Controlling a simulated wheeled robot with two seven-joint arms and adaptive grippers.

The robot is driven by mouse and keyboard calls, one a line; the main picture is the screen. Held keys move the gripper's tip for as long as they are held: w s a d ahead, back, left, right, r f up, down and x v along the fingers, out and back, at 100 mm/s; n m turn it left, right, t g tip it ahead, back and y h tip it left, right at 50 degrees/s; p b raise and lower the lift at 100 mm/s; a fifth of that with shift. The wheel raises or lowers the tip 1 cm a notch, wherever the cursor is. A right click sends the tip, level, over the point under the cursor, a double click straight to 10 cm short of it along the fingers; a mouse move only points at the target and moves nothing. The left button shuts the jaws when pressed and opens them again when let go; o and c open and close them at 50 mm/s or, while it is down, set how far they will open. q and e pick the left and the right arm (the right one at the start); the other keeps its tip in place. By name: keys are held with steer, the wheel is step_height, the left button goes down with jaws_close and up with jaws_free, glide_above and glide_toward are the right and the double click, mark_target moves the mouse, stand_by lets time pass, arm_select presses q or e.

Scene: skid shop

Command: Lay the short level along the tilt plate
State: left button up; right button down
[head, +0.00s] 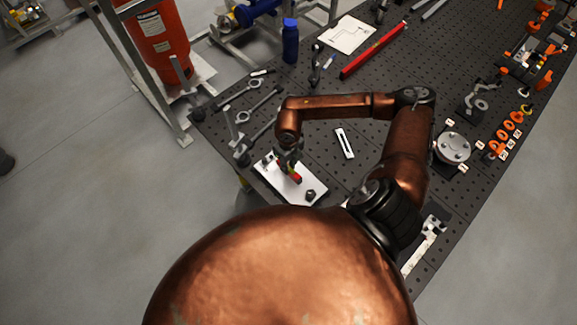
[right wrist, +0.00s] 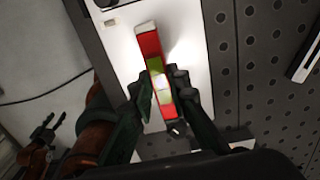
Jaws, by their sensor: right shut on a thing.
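The short level (right wrist: 150,45) is a red bar with a yellow-green vial section. My right gripper (right wrist: 162,88) is shut on it near its middle. The white tilt plate (head: 268,178) lies at the near left edge of the bench and also shows in the right wrist view (right wrist: 190,25). The level (head: 295,178) is over the plate, roughly lined up with its long side. I cannot tell whether it touches the plate. My left gripper (right wrist: 45,135) seems to show as a dark shape at the left of the right wrist view; its jaw state is unclear.
A dark knob (head: 310,194) is at the plate's near end. Wrenches (head: 240,93) lie beyond the plate. A white slotted piece (head: 344,143) lies to its right. A long red level (head: 373,51), blue bottle (head: 290,42) and round metal flange (head: 454,147) are farther off.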

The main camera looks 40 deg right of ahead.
steer(key=shift+f+b, duration=1.3)
steer(key=c, duration=1.8)
jaws_free()
steer(key=shift+o, duration=0.6)
steer(key=shift+o, duration=0.8)
steer(key=shift+r+p, duration=1.45)
steer(key=shift+r, duration=2.05)
